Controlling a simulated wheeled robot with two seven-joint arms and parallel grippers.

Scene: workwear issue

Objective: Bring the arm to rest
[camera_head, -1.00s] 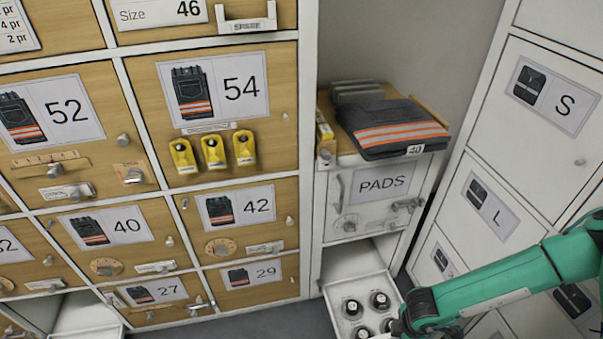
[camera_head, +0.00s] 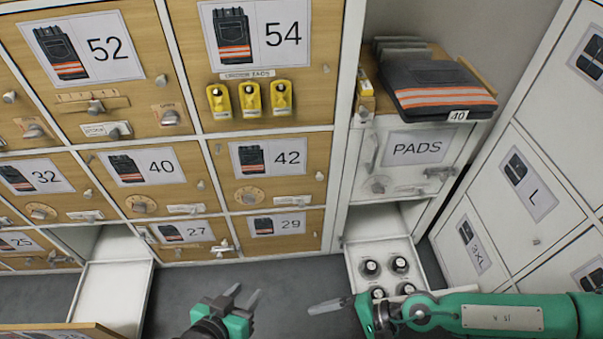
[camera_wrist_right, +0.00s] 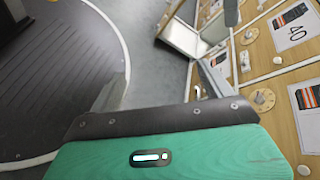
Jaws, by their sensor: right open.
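My right arm, green, comes in from the right in the head view. Its gripper (camera_head: 330,307) points left, above the grey floor and beside the open white drawer. In the right wrist view the two fingers of this gripper (camera_wrist_right: 160,80) stand wide apart with nothing between them. My left gripper (camera_head: 246,292) shows at the bottom of the head view, its two fingers apart and empty over the floor. Most of the left arm is out of the picture.
An open white drawer (camera_head: 354,270) holds several dark round items under the PADS door (camera_head: 418,150). Folded dark trousers (camera_head: 440,88) lie above it. Another open drawer (camera_head: 108,295) juts out at lower left. Wooden lockers (camera_head: 270,190) line the back; white lockers (camera_head: 520,215) stand right.

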